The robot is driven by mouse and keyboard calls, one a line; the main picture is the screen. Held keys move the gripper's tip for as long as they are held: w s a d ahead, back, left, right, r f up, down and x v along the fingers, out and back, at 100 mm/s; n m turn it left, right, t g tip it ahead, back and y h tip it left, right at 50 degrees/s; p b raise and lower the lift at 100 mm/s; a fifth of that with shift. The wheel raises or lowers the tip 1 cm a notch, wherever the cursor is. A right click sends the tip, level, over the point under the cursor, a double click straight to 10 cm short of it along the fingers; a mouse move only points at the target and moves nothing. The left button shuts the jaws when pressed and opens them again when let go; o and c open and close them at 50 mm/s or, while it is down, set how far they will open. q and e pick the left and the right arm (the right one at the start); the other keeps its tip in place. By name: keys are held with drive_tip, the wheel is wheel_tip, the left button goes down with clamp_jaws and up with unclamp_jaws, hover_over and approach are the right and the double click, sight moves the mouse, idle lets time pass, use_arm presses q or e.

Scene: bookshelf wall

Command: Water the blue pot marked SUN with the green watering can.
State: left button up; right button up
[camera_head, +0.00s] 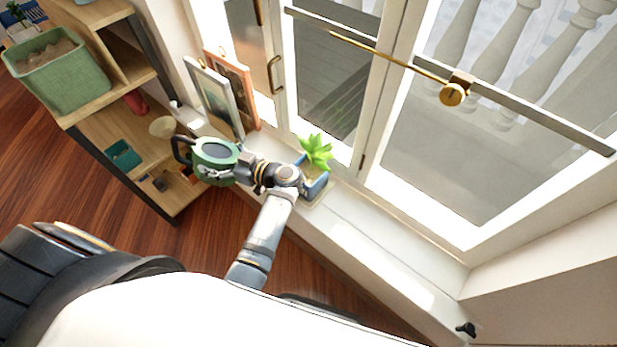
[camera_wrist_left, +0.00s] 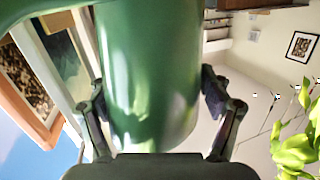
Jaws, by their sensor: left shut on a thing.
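The green watering can (camera_head: 216,153) is in my left gripper (camera_head: 229,172), which is shut on its body. In the left wrist view the can (camera_wrist_left: 150,75) fills the middle, between the two fingers (camera_wrist_left: 160,112). In the head view it is held beside the window sill, left of the plant. The blue pot (camera_head: 316,186) stands on the sill with a bright green plant (camera_head: 317,150) in it, partly hidden behind my left wrist. No SUN mark is readable. The plant's leaves (camera_wrist_left: 296,140) also show at the right of the left wrist view. My right gripper is not in view.
Two framed pictures (camera_head: 215,97) lean by the window, close behind the can. A wooden shelf (camera_head: 112,122) with a green basket (camera_head: 58,72) and small items stands at the left. A brass window handle (camera_head: 453,94) is above. The sill right of the pot (camera_head: 390,250) is clear.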

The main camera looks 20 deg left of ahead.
use_arm(q)
drive_tip(key=shift+r, duration=0.15)
drive_tip(key=shift+r+b, duration=0.1)
drive_tip(key=shift+b, duration=0.25)
idle(0.7)
drive_tip(key=shift+r, duration=0.15)
idle(1.1)
wheel_tip(320, 180, down, 4)
drive_tip(key=shift+w+r+n+h+b, duration=0.1)
drive_tip(key=shift+r+n+h+b, duration=0.15)
drive_tip(key=shift+h+b, duration=0.65)
drive_tip(key=shift+h+p, duration=0.3)
